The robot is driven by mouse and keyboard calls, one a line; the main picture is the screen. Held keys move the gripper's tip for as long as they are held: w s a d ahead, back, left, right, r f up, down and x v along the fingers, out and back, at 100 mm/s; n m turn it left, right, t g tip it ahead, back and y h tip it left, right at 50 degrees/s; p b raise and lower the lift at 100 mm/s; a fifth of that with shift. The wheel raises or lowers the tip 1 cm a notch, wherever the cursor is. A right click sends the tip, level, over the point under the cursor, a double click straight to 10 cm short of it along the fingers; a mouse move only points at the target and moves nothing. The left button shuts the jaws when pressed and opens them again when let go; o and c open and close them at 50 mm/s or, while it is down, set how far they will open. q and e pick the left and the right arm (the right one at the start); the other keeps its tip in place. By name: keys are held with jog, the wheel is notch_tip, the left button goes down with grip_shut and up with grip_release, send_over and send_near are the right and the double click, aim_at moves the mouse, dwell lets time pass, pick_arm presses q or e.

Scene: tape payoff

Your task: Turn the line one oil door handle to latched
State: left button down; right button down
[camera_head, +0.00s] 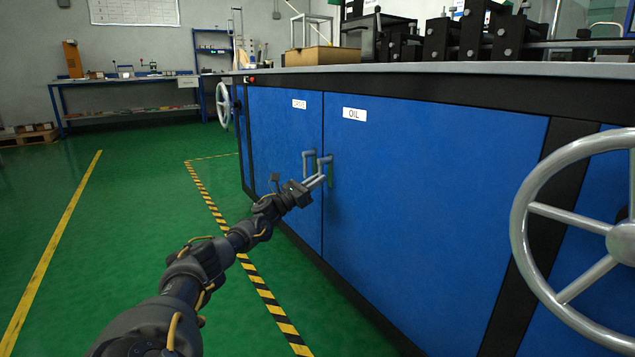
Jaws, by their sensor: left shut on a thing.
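The oil door (432,190) is a large blue panel with a white "OIL" label (354,114). Its grey handle (327,160) sits at the door's left edge, by the seam with the neighbouring door. My left gripper (318,182) reaches in from the lower left and is shut on the oil door handle at its lower part. The fingers hide some of the handle. The door looks flush with the cabinet front. My right gripper is not in view.
A second grey handle (307,160) is close by on the left door (284,150). A large handwheel (590,240) stands out at the right, and a smaller one (223,105) at the far left end. Green floor (120,220) beside the striped line is clear.

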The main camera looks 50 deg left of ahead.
pick_arm(q)
jog(key=c, duration=1.4)
grip_release()
jog(key=p+v, duration=0.5)
jog(key=v, duration=0.5)
jog(key=shift+s+f, duration=0.2)
jog(key=shift+s, duration=0.15)
jog(key=shift+a, duration=0.1)
